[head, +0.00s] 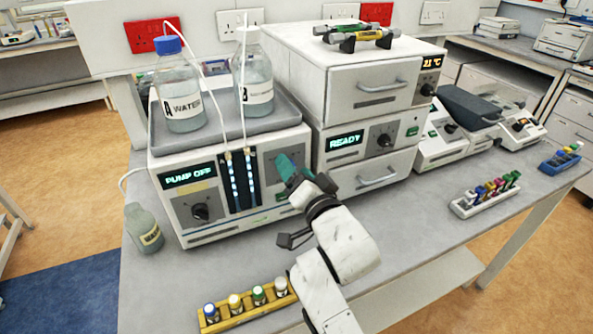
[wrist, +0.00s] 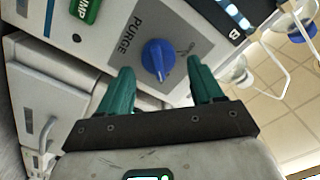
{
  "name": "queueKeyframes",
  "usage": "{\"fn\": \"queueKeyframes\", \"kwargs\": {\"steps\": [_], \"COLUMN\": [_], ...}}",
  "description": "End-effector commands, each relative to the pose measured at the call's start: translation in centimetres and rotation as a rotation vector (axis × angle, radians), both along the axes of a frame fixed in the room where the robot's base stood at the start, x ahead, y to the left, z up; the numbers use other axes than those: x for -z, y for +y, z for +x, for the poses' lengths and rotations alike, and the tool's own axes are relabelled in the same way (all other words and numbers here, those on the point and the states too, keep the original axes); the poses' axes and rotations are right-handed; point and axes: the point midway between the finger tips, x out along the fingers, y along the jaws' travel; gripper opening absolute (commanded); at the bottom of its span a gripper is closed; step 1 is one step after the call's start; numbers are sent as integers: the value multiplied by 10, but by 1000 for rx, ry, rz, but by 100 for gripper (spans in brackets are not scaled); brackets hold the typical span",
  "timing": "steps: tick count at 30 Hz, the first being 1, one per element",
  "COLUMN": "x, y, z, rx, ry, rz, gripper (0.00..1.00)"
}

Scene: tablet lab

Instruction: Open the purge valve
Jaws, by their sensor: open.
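The purge valve is a blue knob (wrist: 157,58) on a grey panel lettered PURGE, in the middle of the wrist view. The pump unit (head: 237,219) that carries it stands on the bench in the head view, its display reading PUMP OFF. In the head view my gripper hides the knob. My gripper (wrist: 163,84) is open, with two green fingers pointing at the panel. The knob shows between the fingertips, not gripped; the exact gap is hard to judge. My gripper also shows in the head view (head: 287,170) at the right of the pump front.
A water bottle (head: 180,93) and a second bottle (head: 255,84) stand on the pump's top tray, with thin tubes running down. A drawer unit reading READY (head: 347,141) is close on the right. A yellow vial rack (head: 247,311) lies near the bench's front edge.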

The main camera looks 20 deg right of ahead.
Motion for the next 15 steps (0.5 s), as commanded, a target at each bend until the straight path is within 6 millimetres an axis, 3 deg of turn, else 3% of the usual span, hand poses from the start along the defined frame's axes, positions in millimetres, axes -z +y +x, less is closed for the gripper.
{"fn": "queueKeyframes", "kwargs": {"steps": [4,15], "x": [0,0], "y": [0,0], "z": [0,0], "rx": [0,0], "ry": [0,0], "rz": [0,0], "gripper": [64,28]}}
